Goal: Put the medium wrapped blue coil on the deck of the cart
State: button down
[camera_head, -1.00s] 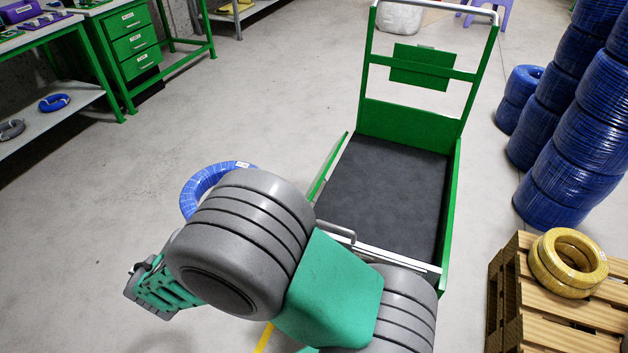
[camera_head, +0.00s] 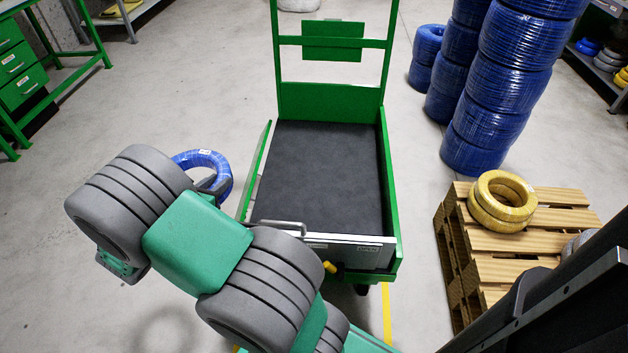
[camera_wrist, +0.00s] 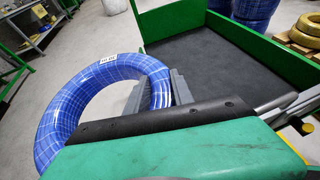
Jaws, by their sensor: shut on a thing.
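The wrapped blue coil (camera_head: 205,160) is held in the air left of the cart in the head view, partly hidden behind my arm. My gripper (camera_head: 214,185) is shut on its near right side. In the wrist view the coil (camera_wrist: 62,120) stands tilted, a white label on its top, with my gripper (camera_wrist: 170,92) closed on its right part. The cart's dark deck (camera_head: 320,170) is empty, with green side rails and a tall green handle frame at the back. The deck also shows in the wrist view (camera_wrist: 225,60), right of the coil and apart from it.
A wooden pallet (camera_head: 555,222) with a yellow coil (camera_head: 502,200) stands right of the cart. Tall stacks of blue coils (camera_head: 500,90) stand behind it. The cart's left side rail (camera_head: 256,175) lies between the coil and the deck. Open floor lies on the left.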

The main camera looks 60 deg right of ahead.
jog(key=s+d+f+m+g+b, duration=0.1)
jog(key=s+d+f+m+g, duration=0.3)
jog(key=s+d, duration=0.85)
jog(key=s+d+f+m+g+b, duration=0.25)
jog(key=s+d+f, duration=0.45)
jog(key=s+d, duration=0.55)
jog(key=g+b, duration=0.1)
jog(key=b, duration=0.6)
send_over(331, 190)
jog(key=f, duration=0.9)
jog(key=shift+s+a+f, duration=0.2)
jog(key=shift+f, duration=0.1)
jog(key=shift+w+d+f, duration=0.15)
jog(key=shift+w+f, duration=0.05)
jog(key=shift+f, duration=0.1)
notch_tip(331, 190, down, 3)
jog(key=shift+b, duration=1.1)
jog(key=shift+r, duration=0.1)
